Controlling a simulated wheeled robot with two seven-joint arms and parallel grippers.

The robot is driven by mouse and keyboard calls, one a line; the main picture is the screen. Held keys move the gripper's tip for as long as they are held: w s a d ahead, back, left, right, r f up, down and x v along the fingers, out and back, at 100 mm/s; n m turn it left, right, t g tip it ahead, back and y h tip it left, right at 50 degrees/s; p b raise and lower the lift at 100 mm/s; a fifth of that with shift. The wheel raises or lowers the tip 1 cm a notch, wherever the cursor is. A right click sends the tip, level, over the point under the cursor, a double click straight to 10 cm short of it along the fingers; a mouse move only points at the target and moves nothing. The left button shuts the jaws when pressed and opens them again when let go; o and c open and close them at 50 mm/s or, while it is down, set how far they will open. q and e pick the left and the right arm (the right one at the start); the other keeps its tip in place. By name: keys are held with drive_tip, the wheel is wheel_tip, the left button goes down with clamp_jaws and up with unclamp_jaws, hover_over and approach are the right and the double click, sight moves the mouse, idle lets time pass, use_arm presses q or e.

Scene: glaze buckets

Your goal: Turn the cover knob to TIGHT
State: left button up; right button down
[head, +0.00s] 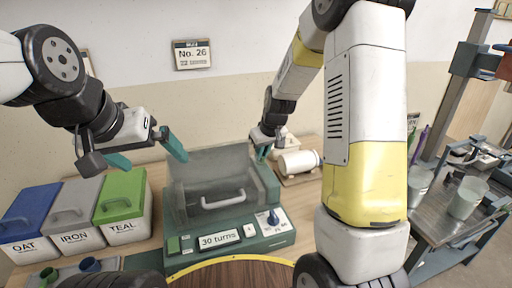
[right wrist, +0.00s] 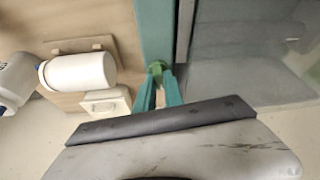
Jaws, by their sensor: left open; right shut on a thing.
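The teal machine (head: 230,238) stands on the table, with a grey see-through cover (head: 210,165) and a light handle (head: 223,199) on it. My right gripper (head: 262,152) is at the cover's upper right edge. In the right wrist view its teal fingers are shut on a small green knob (right wrist: 157,66) beside the machine's teal edge. I take this for the cover knob; its TIGHT marking cannot be read. A blue knob (head: 272,217) is on the front panel. My left gripper (head: 148,156) is open and empty, above and left of the cover.
Lidded bins in blue (head: 28,213), grey (head: 75,207) and green (head: 121,197) stand at left. A white cylinder (head: 299,162) lies right of the machine; it also shows in the right wrist view (right wrist: 82,72). A metal side table (head: 437,200) with buckets is at right.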

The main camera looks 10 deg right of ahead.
drive_tip(key=shift+m+h, duration=0.3)
drive_tip(key=shift+m, duration=0.6)
drive_tip(key=c, duration=1.7)
unclamp_jaws()
